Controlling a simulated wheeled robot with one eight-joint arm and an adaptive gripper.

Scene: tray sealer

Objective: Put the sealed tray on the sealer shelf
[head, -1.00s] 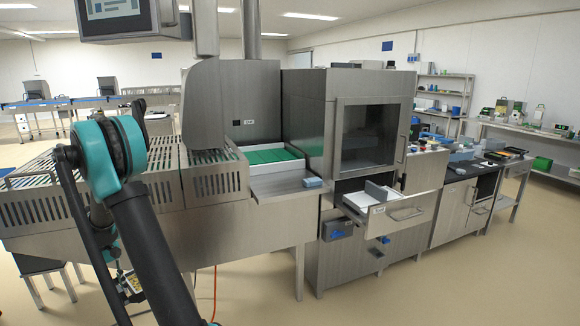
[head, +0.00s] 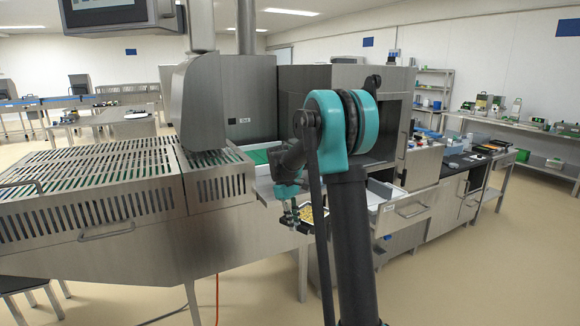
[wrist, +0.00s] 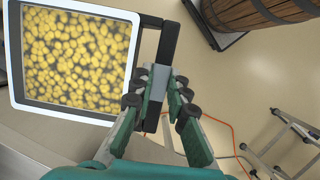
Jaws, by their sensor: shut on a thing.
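The tray (wrist: 75,60) has a white rim and many yellow pieces under what looks like a clear top. It fills the upper left of the wrist view and shows small in the head view (head: 314,213). My gripper (wrist: 160,97) is shut on the tray's dark side handle, at a grey block, with the tray off to its left. In the head view my gripper (head: 287,216) is in front of the steel machine. The steel sealer shelf (head: 265,186) below the green bed is partly hidden by my arm; the tray is in front of it, apart as far as I can tell.
A windowed steel cabinet (head: 292,100) stands behind my arm. An open drawer (head: 408,208) juts out to the right. A slatted conveyor (head: 90,180) runs left. The wrist view shows a wooden barrel (wrist: 255,12), a ladder-like frame (wrist: 290,125) and an orange cable (wrist: 222,125).

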